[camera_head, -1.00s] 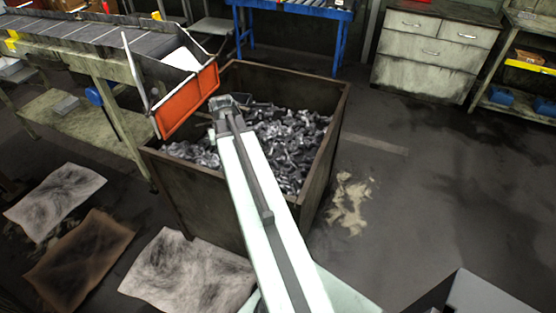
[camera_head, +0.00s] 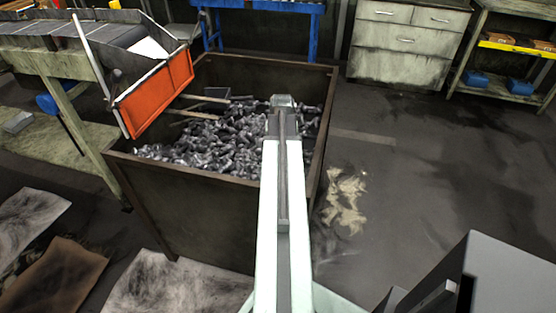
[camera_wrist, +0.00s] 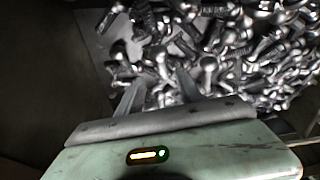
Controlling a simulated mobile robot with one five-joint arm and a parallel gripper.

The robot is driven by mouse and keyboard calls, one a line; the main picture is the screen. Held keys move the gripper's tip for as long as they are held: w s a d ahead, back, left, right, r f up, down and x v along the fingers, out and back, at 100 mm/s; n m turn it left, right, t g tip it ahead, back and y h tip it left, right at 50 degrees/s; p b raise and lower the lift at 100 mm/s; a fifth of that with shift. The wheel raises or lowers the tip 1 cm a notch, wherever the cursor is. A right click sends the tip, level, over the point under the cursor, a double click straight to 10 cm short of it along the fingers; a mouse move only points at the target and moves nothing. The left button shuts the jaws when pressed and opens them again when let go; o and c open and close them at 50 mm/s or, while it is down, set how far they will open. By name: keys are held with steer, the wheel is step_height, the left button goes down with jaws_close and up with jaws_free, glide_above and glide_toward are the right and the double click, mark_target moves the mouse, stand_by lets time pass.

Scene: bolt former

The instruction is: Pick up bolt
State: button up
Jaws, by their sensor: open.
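Many loose grey metal bolts (camera_head: 215,150) lie heaped in a large brown bin. In the wrist view the bolts (camera_wrist: 215,60) fill the middle and right, just beyond my fingers. My gripper (camera_head: 284,102) is over the right part of the bin, at the far end of my extended arm. In the wrist view my gripper (camera_wrist: 158,90) has its two fingers apart, with no bolt seen held between them. The finger tips overlap bolts in the picture; I cannot tell whether they touch any.
The bin (camera_head: 190,210) has raised walls around the heap. An orange-fronted chute (camera_head: 155,92) hangs over its left side. A workbench (camera_head: 60,60) stands at the left, a blue table (camera_head: 262,8) behind. The floor at the right (camera_head: 420,170) is mostly clear.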

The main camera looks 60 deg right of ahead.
steer(key=b+x, duration=0.1)
steer(key=x, duration=0.1)
steer(key=b+x, duration=0.1)
steer(key=b, duration=0.1)
steer(key=b+x, duration=0.2)
steer(key=shift+w+a+f, duration=0.15)
steer(key=shift+a+f, duration=0.2)
steer(key=shift+r, duration=0.2)
jaws_close()
